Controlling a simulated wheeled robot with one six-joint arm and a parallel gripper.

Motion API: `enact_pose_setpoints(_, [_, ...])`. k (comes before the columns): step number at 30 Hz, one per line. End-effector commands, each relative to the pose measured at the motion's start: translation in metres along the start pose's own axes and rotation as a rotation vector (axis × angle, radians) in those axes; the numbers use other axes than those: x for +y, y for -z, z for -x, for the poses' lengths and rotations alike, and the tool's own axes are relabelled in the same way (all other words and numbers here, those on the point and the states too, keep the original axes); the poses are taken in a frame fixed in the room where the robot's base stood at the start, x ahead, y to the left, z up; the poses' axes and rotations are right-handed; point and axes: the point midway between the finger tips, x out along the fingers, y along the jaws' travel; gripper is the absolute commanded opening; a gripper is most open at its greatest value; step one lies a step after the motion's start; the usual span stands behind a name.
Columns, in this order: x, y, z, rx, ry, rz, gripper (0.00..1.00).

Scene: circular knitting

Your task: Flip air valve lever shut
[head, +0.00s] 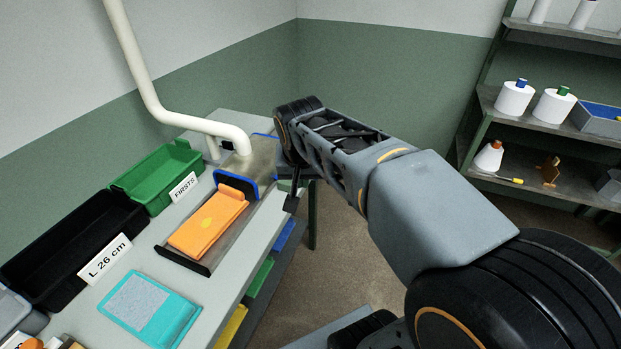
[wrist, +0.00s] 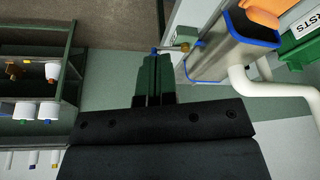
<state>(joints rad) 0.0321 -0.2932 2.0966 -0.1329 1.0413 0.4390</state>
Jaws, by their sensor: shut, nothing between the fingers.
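The air valve shows in the wrist view as a small brass-coloured body (wrist: 185,46) beside a blue-rimmed metal box. A thin grey lever with a blue end (wrist: 154,50) runs from it toward my fingers. My gripper (wrist: 153,58) is shut and empty, with its narrow fingertips right at the blue end. I cannot tell whether they touch it. In the head view my gripper (head: 292,203) points down just right of the box (head: 262,158) at the table's edge. The valve cannot be made out there, behind my arm and gripper.
A white pipe (head: 150,95) drops to the box. An orange piece (head: 208,228) lies in a dark tray in front of it. A green bin (head: 150,180) and a black bin (head: 60,255) line the table's back. Shelves (head: 545,125) stand right; floor between is open.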

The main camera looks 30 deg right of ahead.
Motion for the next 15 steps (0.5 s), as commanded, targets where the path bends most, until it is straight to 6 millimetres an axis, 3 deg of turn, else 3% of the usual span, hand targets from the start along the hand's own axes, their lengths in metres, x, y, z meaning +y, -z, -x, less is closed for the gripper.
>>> enact_pose_setpoints(1, [-0.002,0.015,-0.015,-0.006,-0.026,-0.067,0.00])
enact_pose_setpoints(6, [-0.003,0.056,-0.030,-0.001,-0.095,-0.263,0.00])
enact_pose_setpoints(10, [-0.003,0.072,-0.036,0.006,-0.123,-0.345,0.00])
enact_pose_setpoints(15, [-0.003,0.078,-0.036,0.010,-0.132,-0.372,0.00])
